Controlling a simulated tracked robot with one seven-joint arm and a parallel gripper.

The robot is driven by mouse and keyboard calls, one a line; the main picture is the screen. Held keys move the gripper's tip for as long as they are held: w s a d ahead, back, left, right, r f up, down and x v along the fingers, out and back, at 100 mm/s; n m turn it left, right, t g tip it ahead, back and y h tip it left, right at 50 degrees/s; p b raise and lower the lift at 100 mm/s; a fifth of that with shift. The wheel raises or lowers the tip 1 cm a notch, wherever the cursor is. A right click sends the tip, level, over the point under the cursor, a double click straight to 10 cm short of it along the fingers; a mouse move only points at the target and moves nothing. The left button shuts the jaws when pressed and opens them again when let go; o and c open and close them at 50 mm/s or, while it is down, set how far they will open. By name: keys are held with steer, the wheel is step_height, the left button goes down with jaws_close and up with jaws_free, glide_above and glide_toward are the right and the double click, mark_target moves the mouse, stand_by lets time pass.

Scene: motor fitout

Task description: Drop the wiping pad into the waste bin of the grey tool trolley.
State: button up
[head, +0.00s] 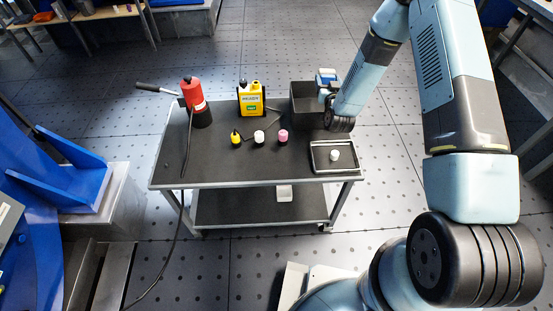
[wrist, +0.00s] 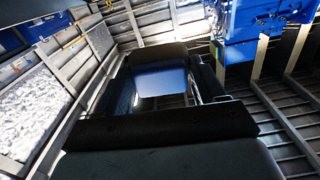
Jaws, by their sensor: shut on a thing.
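The grey tool trolley (head: 225,170) stands in the middle of the head view. Its dark, open-topped waste bin (head: 304,108) is at the back right of the top. My gripper (head: 326,90) is at the bin's right side, at about rim height in the picture. It is shut on the wiping pad (head: 326,76), a small blue and white piece. In the wrist view the pad (wrist: 160,80) sits between the two fingers of my gripper (wrist: 163,88). I cannot tell whether the pad is over the bin's opening or beside it. The bin does not show clearly in the wrist view.
On the trolley stand a red cylinder (head: 196,103) with a hose, a yellow container (head: 250,98) and several small bottles (head: 259,137). A shallow tray (head: 320,165) holding a white piece (head: 335,155) is at the front right. Blue machinery (head: 50,190) is at the left.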

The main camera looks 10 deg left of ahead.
steer(key=shift+f, duration=0.85)
steer(key=o, duration=1)
steer(key=shift+s, duration=0.1)
steer(key=v, duration=1.3)
steer(key=shift+s+d, duration=0.1)
steer(key=shift+s, duration=0.2)
steer(key=shift+w, duration=0.1)
